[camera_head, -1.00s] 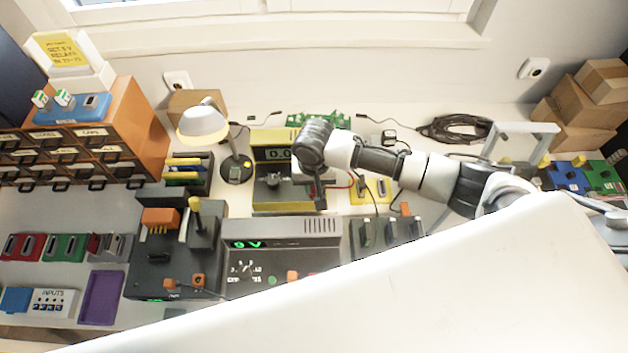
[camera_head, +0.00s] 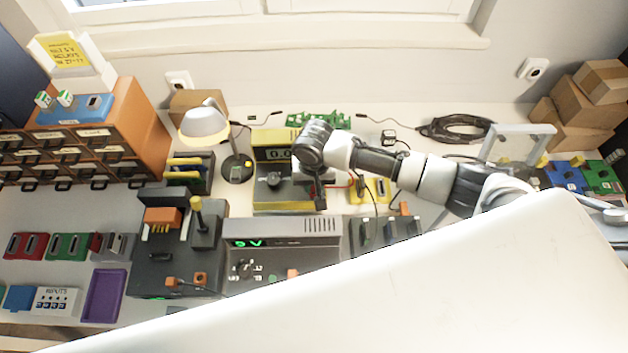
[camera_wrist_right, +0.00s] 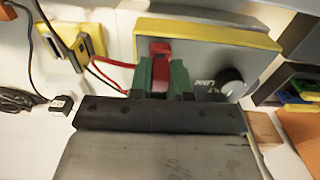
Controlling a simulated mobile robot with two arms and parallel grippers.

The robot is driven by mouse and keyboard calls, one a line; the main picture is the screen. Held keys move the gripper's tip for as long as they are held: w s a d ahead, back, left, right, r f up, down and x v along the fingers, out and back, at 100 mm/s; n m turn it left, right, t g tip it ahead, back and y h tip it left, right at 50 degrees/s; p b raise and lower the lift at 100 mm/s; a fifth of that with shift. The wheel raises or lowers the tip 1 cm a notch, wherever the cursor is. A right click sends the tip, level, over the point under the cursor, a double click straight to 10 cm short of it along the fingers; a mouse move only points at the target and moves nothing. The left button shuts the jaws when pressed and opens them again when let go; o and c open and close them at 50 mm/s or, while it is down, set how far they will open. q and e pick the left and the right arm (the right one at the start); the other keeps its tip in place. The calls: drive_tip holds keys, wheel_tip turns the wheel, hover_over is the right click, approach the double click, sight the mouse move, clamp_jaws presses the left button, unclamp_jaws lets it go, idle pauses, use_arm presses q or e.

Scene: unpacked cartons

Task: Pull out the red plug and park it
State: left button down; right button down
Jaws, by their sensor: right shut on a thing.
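The red plug (camera_wrist_right: 160,52) is between the green-tipped fingers of my right gripper (camera_wrist_right: 162,78), which are shut on it. In the wrist view the plug lies in front of the grey face of the yellow-edged meter (camera_wrist_right: 205,32). I cannot tell whether its tip is in a socket. A red cable (camera_wrist_right: 108,72) loops to the left. In the head view my right gripper (camera_head: 320,194) hangs at the right side of the yellow meter (camera_head: 270,196), and the plug is hidden there. A small yellow block (camera_head: 381,190) stands to the right. My left gripper is not in view.
A grey power unit (camera_head: 290,228) stands in front of the meter. A desk lamp (camera_head: 205,124) stands to its left, and a black cable coil (camera_head: 458,128) lies back right. My own white body covers the lower right. Some bench is clear behind the arm.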

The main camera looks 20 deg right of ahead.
drive_tip(key=shift+f, duration=0.35)
idle(0.3)
drive_tip(key=c, duration=1)
unclamp_jaws()
wheel_tip(320, 180, up, 11)
drive_tip(key=shift+f+b, duration=0.1)
drive_tip(key=shift+b, duration=0.5)
